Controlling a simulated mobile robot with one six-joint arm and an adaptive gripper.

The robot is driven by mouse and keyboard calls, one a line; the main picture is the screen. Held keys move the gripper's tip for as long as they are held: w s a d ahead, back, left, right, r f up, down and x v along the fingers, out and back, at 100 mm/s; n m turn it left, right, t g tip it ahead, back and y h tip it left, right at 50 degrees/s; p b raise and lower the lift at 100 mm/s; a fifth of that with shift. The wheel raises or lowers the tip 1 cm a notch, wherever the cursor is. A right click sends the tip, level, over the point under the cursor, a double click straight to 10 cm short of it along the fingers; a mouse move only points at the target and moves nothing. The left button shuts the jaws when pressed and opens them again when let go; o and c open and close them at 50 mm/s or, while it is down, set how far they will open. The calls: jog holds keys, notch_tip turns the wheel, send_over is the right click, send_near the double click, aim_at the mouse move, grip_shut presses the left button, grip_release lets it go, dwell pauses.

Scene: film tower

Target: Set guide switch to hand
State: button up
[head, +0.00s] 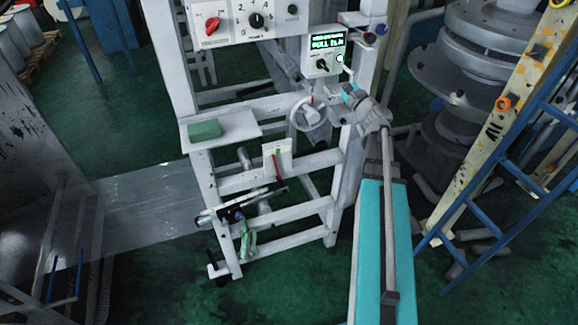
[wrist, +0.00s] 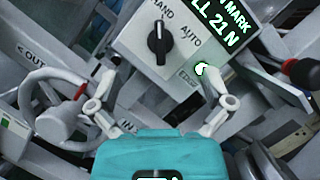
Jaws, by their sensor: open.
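The guide switch (wrist: 160,43) is a black knob on a pale panel marked HAND and AUTO. In the wrist view its upper end lies toward HAND; I cannot tell for sure which end is the pointer. In the head view the switch (head: 322,65) sits under a small green-lit display. My gripper (wrist: 158,92) is open and empty, its fingers spread, with the knob above the gap between them in the wrist view. In the head view my gripper (head: 351,92) is just right of and below the switch panel, apart from the knob.
The lit display (wrist: 228,22) and a green lamp (wrist: 202,68) are close by; the right fingertip overlaps the lamp area in the picture. A handwheel (head: 308,113) stands below the panel. A red switch (head: 212,25) is at upper left.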

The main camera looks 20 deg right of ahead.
jog(key=b+v, duration=0.2)
jog(key=v, duration=0.6)
jog(key=s+a+f+n+g+y+b, duration=0.1)
jog(key=a+f+n+g+y+b, duration=0.2)
jog(key=a+f, duration=1.7)
jog(key=shift+s+a+f+n+g+b, duration=0.4)
jog(key=shift+n+g+b, duration=1.75)
jog(key=shift+n+g, duration=2.45)
jog(key=shift+a+n, duration=0.1)
jog(key=shift+n, duration=0.3)
jog(key=s+a+f+n+g+h, duration=0.5)
jog(key=s+f+n+g+h, duration=0.3)
jog(key=s+f+n+h, duration=0.1)
jog(key=shift+s+a+f+n+h, duration=0.35)
jog(key=shift+s+f+n, duration=0.2)
jog(key=shift+s, duration=0.7)
